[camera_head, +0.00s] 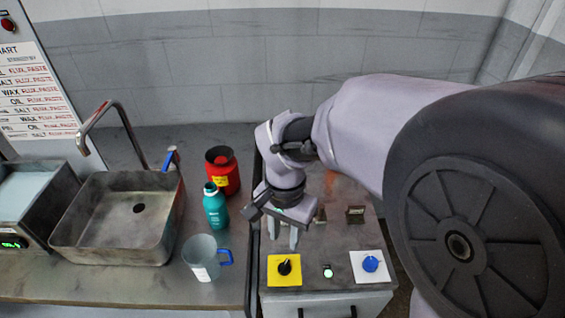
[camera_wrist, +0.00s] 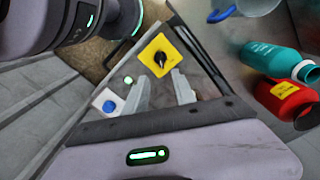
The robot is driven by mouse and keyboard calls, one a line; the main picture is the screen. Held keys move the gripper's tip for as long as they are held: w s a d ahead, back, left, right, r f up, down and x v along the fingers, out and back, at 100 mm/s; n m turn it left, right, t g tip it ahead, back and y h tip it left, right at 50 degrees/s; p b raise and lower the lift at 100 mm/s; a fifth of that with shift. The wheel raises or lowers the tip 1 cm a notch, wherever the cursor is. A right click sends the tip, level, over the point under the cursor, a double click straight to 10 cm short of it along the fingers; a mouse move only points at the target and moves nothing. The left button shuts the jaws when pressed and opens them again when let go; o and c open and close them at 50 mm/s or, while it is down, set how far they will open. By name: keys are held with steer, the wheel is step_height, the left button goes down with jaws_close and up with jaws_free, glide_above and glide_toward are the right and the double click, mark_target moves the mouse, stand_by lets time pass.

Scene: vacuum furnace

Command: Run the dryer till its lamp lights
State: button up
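A grey cabinet (camera_head: 340,235) stands right of the bench. A yellow plate with a black knob (camera_head: 285,267) is at its front left, and a white plate with a blue knob (camera_head: 370,263) at its front right. Between them a small round lamp (camera_head: 327,271) glows green. The wrist view also shows the black knob (camera_wrist: 160,59), the lamp (camera_wrist: 128,79) and the blue knob (camera_wrist: 109,106). My gripper (camera_head: 283,238) is open and empty above the cabinet top, behind the yellow plate. In the wrist view, its fingers (camera_wrist: 163,90) are apart, touching no knob. Which unit is the dryer, I cannot tell.
On the bench left are a metal sink (camera_head: 85,250) with a tap, a clear jug (camera_head: 200,257), a teal bottle (camera_head: 215,205) and a red container (camera_head: 222,170). A box with a green display (camera_head: 14,242) is far left. Small dark tags stand on the cabinet top.

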mark_target(284, 265)
step_height(284, 265, down, 12)
steer(key=b, duration=0.4)
steer(key=shift+f, duration=0.2)
jaws_close()
